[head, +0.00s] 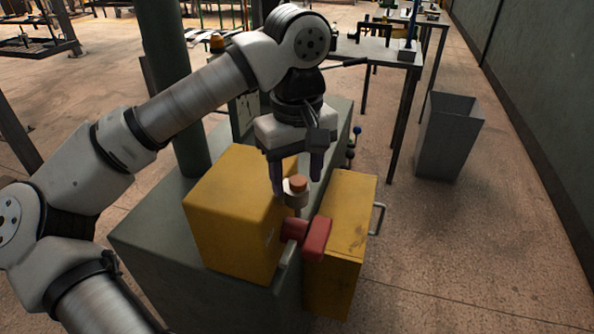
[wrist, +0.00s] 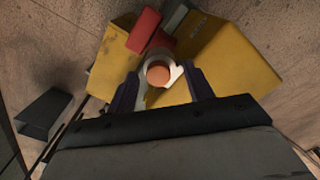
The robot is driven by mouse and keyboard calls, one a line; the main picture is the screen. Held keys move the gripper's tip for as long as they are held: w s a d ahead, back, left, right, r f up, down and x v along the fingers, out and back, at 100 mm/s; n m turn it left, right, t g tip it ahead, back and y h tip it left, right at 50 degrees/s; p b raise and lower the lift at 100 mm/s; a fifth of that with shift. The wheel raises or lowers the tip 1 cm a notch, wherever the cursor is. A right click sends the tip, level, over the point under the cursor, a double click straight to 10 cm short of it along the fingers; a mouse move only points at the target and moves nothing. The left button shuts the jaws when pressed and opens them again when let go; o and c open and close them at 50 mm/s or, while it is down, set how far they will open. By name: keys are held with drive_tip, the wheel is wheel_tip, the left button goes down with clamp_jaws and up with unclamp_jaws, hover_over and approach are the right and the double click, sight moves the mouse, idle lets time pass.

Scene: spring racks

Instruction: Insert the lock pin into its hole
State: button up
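What looks like the lock pin (head: 298,185) is an upright piece with an orange round top and a pale grey collar. It stands beside the yellow block, just above a red part (head: 318,238). My gripper (head: 297,184) points down over it with one finger on each side. In the head view a gap shows between the right finger and the collar. In the wrist view the orange top (wrist: 158,73) and collar sit between the spread fingers (wrist: 160,70). The pin's lower end and its hole cannot be made out.
A yellow block (head: 235,215) stands on a grey-green bench (head: 150,235). A second yellow box (head: 345,220) with a handle is to its right. A green post (head: 175,90) rises behind. A grey bin (head: 448,135) stands on open floor at right.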

drive_tip(key=shift+r, duration=0.1)
wheel_tip(320, 180, up, 14)
drive_tip(key=p, duration=0.1)
drive_tip(key=shift+f, duration=0.2)
idle(0.3)
